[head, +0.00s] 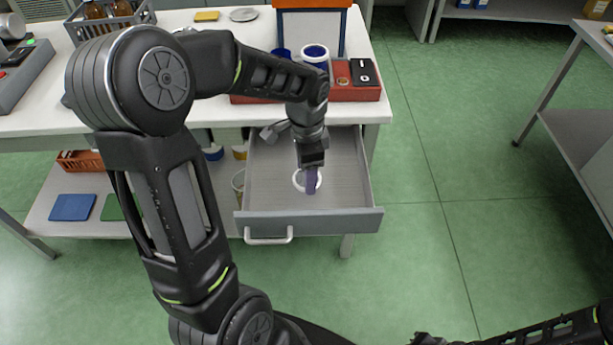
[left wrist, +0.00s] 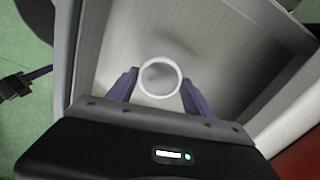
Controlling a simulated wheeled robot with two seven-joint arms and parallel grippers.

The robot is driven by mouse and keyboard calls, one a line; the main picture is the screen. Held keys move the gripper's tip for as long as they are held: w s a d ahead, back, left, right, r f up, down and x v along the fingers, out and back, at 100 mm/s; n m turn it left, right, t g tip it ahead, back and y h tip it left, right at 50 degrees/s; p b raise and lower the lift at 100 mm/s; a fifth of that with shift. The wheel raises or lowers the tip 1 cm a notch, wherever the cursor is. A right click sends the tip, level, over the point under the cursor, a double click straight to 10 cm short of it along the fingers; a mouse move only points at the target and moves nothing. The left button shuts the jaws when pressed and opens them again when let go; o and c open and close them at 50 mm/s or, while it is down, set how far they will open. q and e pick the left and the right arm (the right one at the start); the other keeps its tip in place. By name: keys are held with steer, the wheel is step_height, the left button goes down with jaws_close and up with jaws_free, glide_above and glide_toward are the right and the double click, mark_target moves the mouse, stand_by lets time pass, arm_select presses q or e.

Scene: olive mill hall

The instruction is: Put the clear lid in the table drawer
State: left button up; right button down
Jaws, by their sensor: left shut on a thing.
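The clear lid (head: 299,181) is a small round piece with a white rim and a see-through middle. In the left wrist view the lid (left wrist: 160,63) sits between the two purple fingers of my left gripper (left wrist: 160,80), which is shut on it. In the head view my left gripper (head: 311,183) points down inside the open table drawer (head: 265,180), holding the lid over the drawer floor. I cannot tell whether the lid touches the floor. The drawer is grey, pulled out, and otherwise looks empty. My right arm shows at the bottom right; its gripper's state is unclear.
The white table (head: 215,112) above the drawer carries a red tray (head: 352,92), a blue-and-white cup (head: 315,57), a yellow sponge (head: 207,16) and a crate with bottles (head: 110,22). A lower shelf holds a blue mat (head: 73,207). Green floor is clear to the right.

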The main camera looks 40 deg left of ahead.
arm_select(q)
steer(key=shift+f, duration=1.05)
steer(key=shift+f, duration=0.15)
steer(key=o, duration=1.3)
step_height(320, 180, up, 12)
steer(key=shift+r+p, duration=0.2)
steer(key=shift+p, duration=0.15)
